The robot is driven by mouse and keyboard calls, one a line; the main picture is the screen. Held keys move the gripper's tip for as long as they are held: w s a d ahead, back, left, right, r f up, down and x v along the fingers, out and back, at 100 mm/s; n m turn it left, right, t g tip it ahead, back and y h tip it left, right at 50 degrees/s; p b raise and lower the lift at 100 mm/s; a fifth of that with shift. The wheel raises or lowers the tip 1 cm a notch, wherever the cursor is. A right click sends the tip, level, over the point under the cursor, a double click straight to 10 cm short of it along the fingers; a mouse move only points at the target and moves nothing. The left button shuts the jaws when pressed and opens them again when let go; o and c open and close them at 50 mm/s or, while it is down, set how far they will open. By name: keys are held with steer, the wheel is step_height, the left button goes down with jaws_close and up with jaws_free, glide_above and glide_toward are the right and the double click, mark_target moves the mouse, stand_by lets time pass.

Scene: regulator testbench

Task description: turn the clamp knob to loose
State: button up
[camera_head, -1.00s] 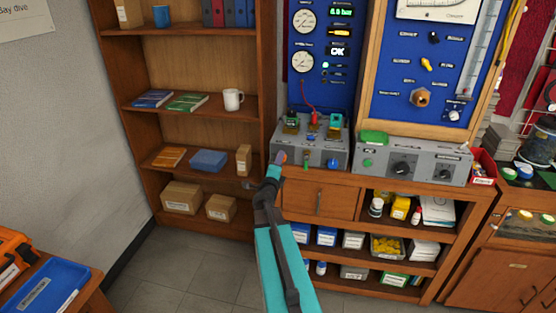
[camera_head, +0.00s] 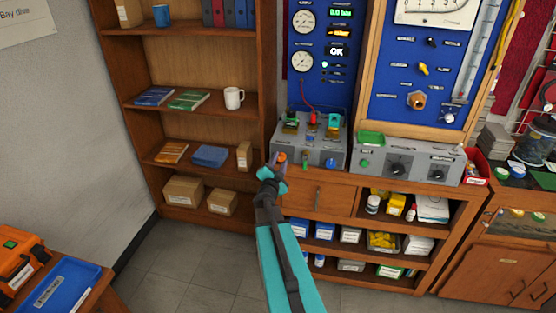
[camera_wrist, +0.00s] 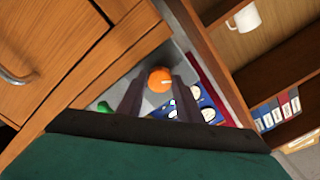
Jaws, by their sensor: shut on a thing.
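An orange round knob (camera_head: 282,157) sits at the left of the front of the grey bench box (camera_head: 326,139). It also shows in the wrist view (camera_wrist: 160,79), between the tips of my two dark fingers. My gripper (camera_head: 278,162) is at this knob and is shut on it. The gripper also shows in the wrist view (camera_wrist: 160,84). I cannot read the label by the knob, and the fingers hide part of it in the head view.
A green lever (camera_head: 305,160) and a blue knob (camera_head: 330,163) are close on the right of the same box. A second grey box (camera_head: 410,160) stands further right. A wooden shelf (camera_head: 200,115) with books and a white mug (camera_head: 233,97) is on the left.

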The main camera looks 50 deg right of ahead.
steer(key=n, duration=0.1)
steer(key=n+p, duration=0.2)
steer(key=shift+s+d+r, duration=0.15)
steer(key=shift+d+r, duration=0.05)
steer(key=shift+d, duration=0.05)
steer(key=shift+f+n+p, duration=0.15)
steer(key=shift+n+p, duration=0.7)
steer(key=shift+n, duration=1.05)
steer(key=o, duration=1)
steer(key=shift+o, duration=0.2)
steer(key=shift+a, duration=0.1)
steer(key=shift+a+f, duration=0.1)
steer(key=shift+a, duration=0.05)
